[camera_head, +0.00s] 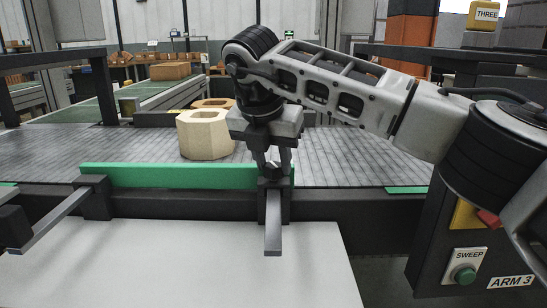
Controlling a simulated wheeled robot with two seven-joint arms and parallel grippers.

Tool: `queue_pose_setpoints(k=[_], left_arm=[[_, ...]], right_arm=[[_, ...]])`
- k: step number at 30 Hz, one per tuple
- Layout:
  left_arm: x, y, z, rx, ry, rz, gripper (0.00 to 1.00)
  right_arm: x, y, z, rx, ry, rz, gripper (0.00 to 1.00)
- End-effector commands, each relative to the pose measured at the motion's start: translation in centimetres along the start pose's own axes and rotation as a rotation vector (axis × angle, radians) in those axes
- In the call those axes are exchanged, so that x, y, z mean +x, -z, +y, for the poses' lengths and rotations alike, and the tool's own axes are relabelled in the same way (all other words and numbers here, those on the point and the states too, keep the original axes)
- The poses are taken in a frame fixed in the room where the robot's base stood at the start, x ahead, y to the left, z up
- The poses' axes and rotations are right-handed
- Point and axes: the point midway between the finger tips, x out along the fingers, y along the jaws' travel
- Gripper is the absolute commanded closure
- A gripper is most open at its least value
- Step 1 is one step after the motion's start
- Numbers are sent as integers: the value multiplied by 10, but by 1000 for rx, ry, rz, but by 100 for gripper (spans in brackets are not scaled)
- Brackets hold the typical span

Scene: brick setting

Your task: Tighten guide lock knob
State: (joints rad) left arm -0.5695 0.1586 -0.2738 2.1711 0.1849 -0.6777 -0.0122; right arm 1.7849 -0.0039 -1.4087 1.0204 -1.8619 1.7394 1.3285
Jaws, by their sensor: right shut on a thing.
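My right gripper (272,164) comes down from above at the front edge of the conveyor. Its fingers are closed at the top of a dark guide clamp (274,201), where the guide lock knob would be; the fingers hide the knob itself. A grey bar (273,238) sticks out of the clamp toward me. The green guide rail (165,175) runs left from this clamp to a second dark clamp (95,195). My left gripper is not in view.
An octagonal tan box (205,136) stands on the grey conveyor (340,160) behind the rail, left of my gripper. A white surface (180,265) lies in front. A control box with a green SWEEP button (465,275) stands at the right. My right arm spans the upper right.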

Motion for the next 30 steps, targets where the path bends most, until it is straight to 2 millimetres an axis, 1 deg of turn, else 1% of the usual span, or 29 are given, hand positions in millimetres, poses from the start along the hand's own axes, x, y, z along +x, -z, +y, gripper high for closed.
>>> queue_pose_setpoints(k=[1, 5, 15, 24, 30], left_arm=[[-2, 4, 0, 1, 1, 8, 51], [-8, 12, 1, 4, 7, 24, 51], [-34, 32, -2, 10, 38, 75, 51], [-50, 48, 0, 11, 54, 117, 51], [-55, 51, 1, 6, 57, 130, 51]], right_arm=[[-3, -2, 1, 45, 16, -5, 89], [-4, -2, 2, 159, 64, -6, 89], [-4, -3, 3, 416, 169, -4, 89], [-3, -4, 4, 549, 222, -4, 89], [-2, -4, 4, 585, 236, -4, 89]])
